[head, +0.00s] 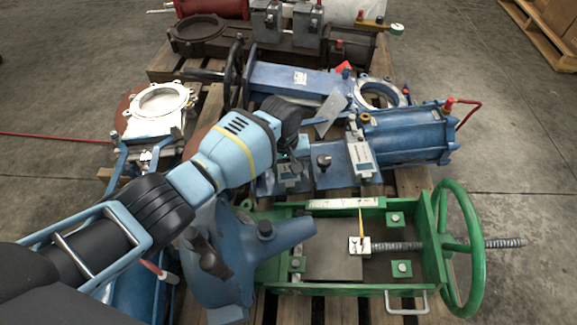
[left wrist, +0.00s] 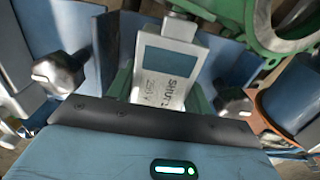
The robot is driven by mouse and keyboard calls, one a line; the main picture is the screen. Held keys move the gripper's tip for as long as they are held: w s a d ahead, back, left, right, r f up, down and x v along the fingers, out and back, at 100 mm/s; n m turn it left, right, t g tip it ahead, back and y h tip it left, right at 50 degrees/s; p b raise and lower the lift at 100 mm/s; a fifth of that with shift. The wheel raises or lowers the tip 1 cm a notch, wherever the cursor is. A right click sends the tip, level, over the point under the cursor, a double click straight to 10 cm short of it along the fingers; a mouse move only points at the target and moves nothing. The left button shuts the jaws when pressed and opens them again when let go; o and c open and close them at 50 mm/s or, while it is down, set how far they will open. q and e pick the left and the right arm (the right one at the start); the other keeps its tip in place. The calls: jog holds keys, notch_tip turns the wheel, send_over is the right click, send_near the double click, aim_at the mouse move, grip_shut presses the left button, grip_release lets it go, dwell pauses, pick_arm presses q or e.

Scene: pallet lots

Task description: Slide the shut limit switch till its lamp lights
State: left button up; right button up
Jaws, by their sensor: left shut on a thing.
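The shut limit switch (left wrist: 165,75) is a pale grey block lettered "SHUT" with a dark blue-teal window, which looks unlit. In the head view the switch (head: 290,177) sits on a blue rail on the blue valve, partly hidden by my left gripper. My left gripper (head: 298,150) reaches down onto it. In the left wrist view its green fingers lie on both sides of the block, shut on it. A second, similar grey switch (head: 361,157) sits to the right on the same blue assembly. My right gripper is not in view.
Dark knobs (left wrist: 60,72) flank the held switch in the left wrist view; one knob (head: 323,161) shows between the switches. A blue cylinder (head: 405,133) lies right. A green valve frame with a handwheel (head: 463,245) is nearer.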

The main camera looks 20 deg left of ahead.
aim_at(286, 165)
pick_arm(q)
jog(key=o, duration=1.1)
jog(key=shift+c, duration=0.2)
jog(key=r+p, duration=0.1)
jog(key=r, duration=0.1)
jog(key=r+p, duration=0.2)
jog(key=r, duration=0.1)
jog(key=r+p, duration=0.1)
jog(key=r, duration=0.2)
jog(key=shift+s+a+p, duration=0.15)
jog(key=shift+a+p, duration=0.15)
jog(key=shift+f, duration=0.15)
